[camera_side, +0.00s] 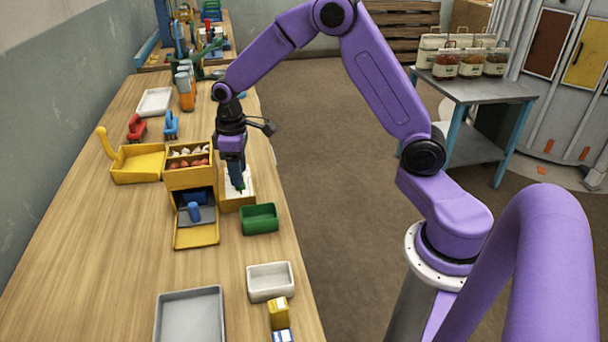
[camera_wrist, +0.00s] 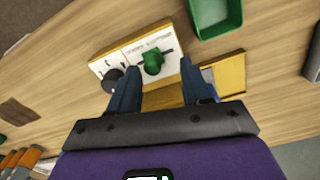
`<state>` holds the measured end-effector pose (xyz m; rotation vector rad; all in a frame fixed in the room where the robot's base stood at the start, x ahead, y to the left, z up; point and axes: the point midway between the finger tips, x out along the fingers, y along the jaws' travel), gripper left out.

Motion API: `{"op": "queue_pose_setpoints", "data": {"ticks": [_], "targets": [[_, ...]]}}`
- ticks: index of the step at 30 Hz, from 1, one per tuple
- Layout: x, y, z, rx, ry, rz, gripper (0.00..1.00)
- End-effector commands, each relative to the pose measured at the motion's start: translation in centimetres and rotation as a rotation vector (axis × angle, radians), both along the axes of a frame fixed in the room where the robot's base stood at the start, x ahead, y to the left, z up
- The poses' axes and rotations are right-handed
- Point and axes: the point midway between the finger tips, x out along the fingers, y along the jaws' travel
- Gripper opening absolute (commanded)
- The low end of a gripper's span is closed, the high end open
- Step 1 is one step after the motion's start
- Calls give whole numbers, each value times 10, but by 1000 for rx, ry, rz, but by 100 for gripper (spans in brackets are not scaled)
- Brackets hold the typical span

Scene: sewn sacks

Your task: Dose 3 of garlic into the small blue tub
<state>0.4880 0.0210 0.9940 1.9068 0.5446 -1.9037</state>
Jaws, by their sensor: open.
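My gripper (camera_side: 238,184) is open and points down over a white panel on a yellow block. In the wrist view the gripper (camera_wrist: 158,68) has its two fingers on either side of a green knob (camera_wrist: 152,61), apparently without gripping it. The white panel (camera_wrist: 122,57) also bears a black knob (camera_wrist: 113,80) and print too small to read. White bulbs that look like garlic (camera_side: 196,151) lie in the top bin of the yellow dispenser (camera_side: 188,181), behind reddish onion-like items (camera_side: 188,163). A blue item (camera_side: 194,211), possibly the small blue tub, sits in the dispenser's lower opening, partly shaded.
A green tub (camera_side: 259,219) stands right of the dispenser, also in the wrist view (camera_wrist: 214,15). A yellow scoop-like tray (camera_side: 138,164) is left. A white tub (camera_side: 270,281) and grey tray (camera_side: 189,315) lie nearer. Bare table lies at the left front.

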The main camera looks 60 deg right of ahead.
Motion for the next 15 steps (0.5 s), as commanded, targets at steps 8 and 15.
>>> {"op": "queue_pose_setpoints", "data": {"ticks": [8,15], "targets": [[1,2,44,2,-3,2,48],[1,1,85,2,-3,2,48]]}}
